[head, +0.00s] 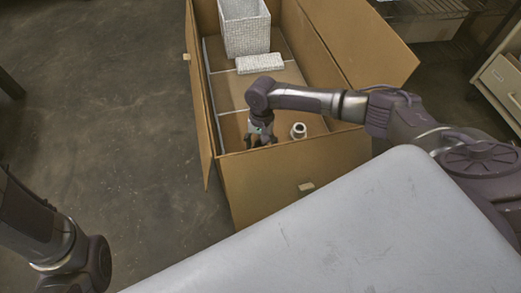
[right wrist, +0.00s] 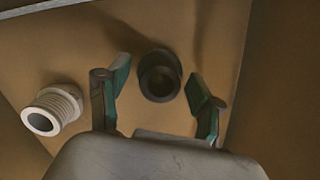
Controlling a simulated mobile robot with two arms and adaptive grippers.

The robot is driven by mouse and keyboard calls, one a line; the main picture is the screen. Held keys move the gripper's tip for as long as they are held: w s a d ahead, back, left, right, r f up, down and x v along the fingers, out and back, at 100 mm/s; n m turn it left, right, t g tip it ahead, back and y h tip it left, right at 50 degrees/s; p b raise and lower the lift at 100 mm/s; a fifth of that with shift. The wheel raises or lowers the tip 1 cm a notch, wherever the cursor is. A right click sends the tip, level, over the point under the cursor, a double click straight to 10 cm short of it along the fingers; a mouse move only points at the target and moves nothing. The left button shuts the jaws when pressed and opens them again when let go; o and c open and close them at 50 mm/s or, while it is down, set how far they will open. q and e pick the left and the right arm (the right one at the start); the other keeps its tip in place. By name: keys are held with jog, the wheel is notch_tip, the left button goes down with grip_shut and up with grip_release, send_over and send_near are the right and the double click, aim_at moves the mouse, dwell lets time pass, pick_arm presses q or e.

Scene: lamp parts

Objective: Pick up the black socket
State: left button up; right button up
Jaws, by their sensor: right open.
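The black socket (right wrist: 160,76) stands on the cardboard floor of the box in the right wrist view. It is a short dark cylinder with an open top. My right gripper (right wrist: 160,88) is open, with one green-padded finger on each side of the socket and a visible gap to each. In the head view my right gripper (head: 260,138) reaches down into the near end of the box, and the socket cannot be made out there. The left arm shows at the lower left of the head view, but its gripper fingers are not visible.
A white threaded socket (right wrist: 53,111) lies left of the gripper; it also shows in the head view (head: 298,131). The cardboard box (head: 290,175) has raised walls and open flaps around the arm. A white textured bin (head: 244,28) and a white block (head: 260,63) are farther back.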

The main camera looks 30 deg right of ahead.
jog(key=c, duration=1.2)
jog(key=shift+r, duration=0.15)
jog(key=shift+c, duration=0.2)
